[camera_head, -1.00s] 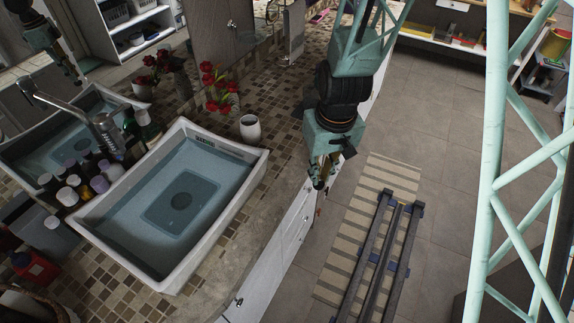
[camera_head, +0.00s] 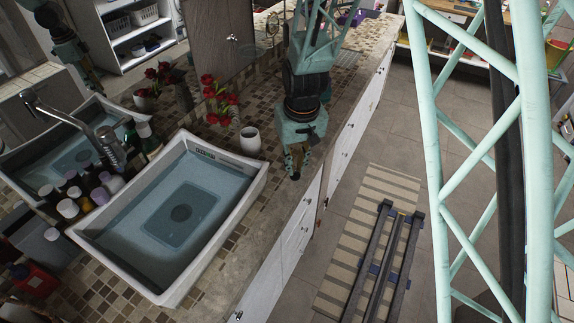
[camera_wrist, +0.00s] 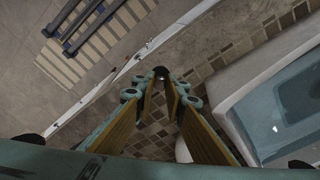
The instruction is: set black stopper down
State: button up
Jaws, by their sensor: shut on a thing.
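My gripper (camera_head: 294,172) hangs over the counter's front edge, to the right of the sink (camera_head: 254,187). In the wrist view, its yellow-lined fingers (camera_wrist: 160,82) come together at their tips on a small dark thing, the black stopper (camera_wrist: 160,71). The fingers hide much of the stopper, and in the head view I cannot make it out clearly. Below the fingers in the wrist view are the counter's stone edge and mosaic tiles.
The water-filled sink shows at right in the wrist view (camera_wrist: 232,112). A white cup (camera_head: 250,141) and red flowers (camera_head: 217,95) stand behind it. Bottles (camera_head: 92,190) crowd its left side. Bare stone counter (camera_head: 248,230) lies along the front edge.

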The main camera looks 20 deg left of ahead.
jog(key=shift+w+a+f, duration=0.15)
jog(key=shift+w+a, duration=1)
jog(key=shift+a, duration=0.3)
jog(key=shift+w+a, duration=0.15)
jog(key=shift+a, duration=0.05)
jog(key=shift+w+a+f, duration=0.1)
jog(key=shift+a+f, duration=0.05)
jog(key=shift+f, duration=1.65)
jog(key=shift+f, duration=0.2)
jog(key=o, duration=0.8)
jog(key=shift+r, duration=0.2)
